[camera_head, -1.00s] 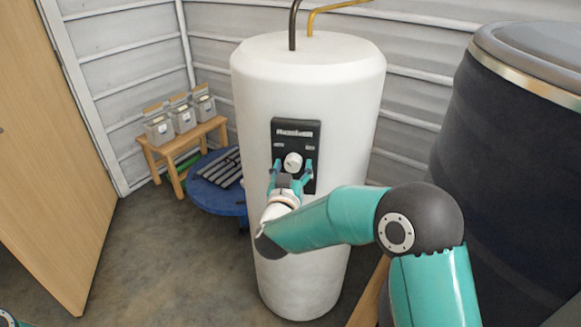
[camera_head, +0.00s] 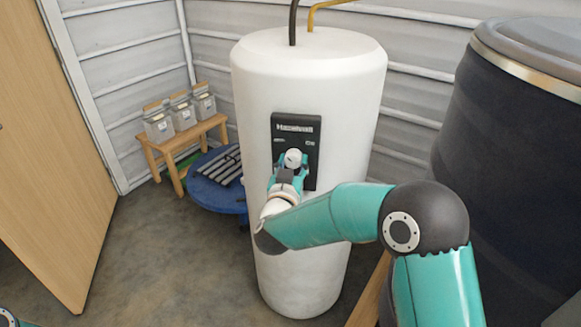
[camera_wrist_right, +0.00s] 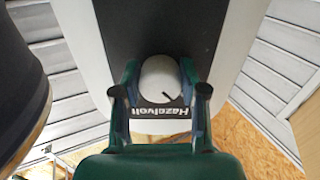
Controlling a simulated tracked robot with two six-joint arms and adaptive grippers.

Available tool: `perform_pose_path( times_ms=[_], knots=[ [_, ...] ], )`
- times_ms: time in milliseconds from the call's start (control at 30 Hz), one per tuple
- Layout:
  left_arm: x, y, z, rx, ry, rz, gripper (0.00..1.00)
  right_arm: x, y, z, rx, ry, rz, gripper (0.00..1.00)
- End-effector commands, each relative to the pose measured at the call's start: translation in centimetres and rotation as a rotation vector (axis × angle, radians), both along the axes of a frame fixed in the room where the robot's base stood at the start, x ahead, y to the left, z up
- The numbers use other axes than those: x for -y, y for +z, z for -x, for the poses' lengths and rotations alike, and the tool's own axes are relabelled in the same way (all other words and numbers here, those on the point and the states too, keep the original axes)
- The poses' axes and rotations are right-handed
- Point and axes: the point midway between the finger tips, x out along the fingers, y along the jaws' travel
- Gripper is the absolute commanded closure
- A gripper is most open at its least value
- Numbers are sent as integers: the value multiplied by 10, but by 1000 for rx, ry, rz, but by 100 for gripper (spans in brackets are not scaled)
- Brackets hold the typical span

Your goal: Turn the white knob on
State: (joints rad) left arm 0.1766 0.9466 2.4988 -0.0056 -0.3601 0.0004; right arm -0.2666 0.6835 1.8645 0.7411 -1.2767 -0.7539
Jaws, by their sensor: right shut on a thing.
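The white knob (camera_head: 293,157) sits on the black control panel (camera_head: 311,178) on the front of the white tank (camera_head: 312,85). My right gripper (camera_head: 290,164) has a finger on each side of the knob and is shut on it. In the right wrist view the round knob (camera_wrist_right: 159,76) lies between the two fingers (camera_wrist_right: 160,92), with a short dark mark near its lower right edge. The panel's name lettering shows just beyond it. My left gripper is out of view.
A large dark barrel (camera_head: 510,150) stands at the right. A blue round stand (camera_head: 213,196) and a wooden bench (camera_head: 152,160) with several grey bins are left of the tank. A wooden door (camera_head: 50,150) is at far left. Open floor lies in front.

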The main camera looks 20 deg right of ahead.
Motion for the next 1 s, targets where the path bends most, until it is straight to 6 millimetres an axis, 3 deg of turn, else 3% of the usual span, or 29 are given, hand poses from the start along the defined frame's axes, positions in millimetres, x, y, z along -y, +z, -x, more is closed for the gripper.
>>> perform_pose_path(
  times_ms=[1000],
  knots=[
    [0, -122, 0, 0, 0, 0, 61, -2, -3, -1, 407, -3, -788, 92]
  ],
)
